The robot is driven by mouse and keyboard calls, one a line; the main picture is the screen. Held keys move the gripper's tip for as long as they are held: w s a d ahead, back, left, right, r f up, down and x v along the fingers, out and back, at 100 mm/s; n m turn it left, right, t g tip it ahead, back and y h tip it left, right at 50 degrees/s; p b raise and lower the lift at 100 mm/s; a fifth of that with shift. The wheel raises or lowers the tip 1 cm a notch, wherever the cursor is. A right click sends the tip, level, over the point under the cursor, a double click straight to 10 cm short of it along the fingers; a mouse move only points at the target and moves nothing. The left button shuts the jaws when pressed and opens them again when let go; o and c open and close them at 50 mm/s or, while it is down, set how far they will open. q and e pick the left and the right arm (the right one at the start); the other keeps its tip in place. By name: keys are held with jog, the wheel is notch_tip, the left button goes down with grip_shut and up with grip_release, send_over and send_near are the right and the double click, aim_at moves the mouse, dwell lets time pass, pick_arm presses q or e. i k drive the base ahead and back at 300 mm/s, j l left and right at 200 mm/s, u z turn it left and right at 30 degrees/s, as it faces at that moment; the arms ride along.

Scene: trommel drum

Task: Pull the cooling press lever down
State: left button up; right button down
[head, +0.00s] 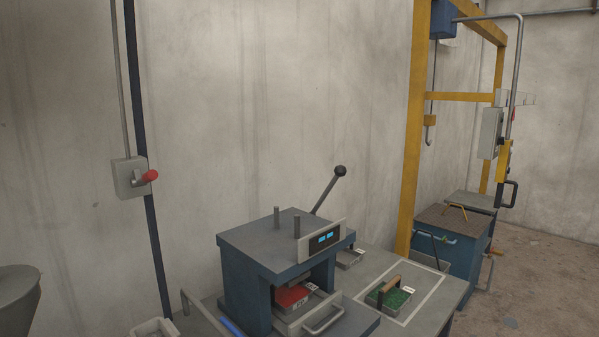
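The press (275,250) is a blue-grey block on the bench with a small display panel (321,240) on its front. Its lever (327,194) rises from the right rear of the press, tilted up and to the right, and ends in a dark ball knob (340,171). A red block (292,298) sits inside the press opening, partly hidden by the front. A drawer-like tray with a metal handle (324,318) is at the front of the press. Neither of my grippers shows in the head view.
The bench top (440,285) right of the press holds a green tray (388,297) with a wooden handle, inside a white outline. A yellow frame (415,130) with a hook stands at the right. A wall switch (131,178) with a red knob is at the left. The space above the lever is clear.

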aim_at(339, 170)
jog(key=i+l+u, duration=0.15)
jog(key=l+u, duration=1)
jog(key=l, duration=0.15)
jog(key=i+l, duration=0.05)
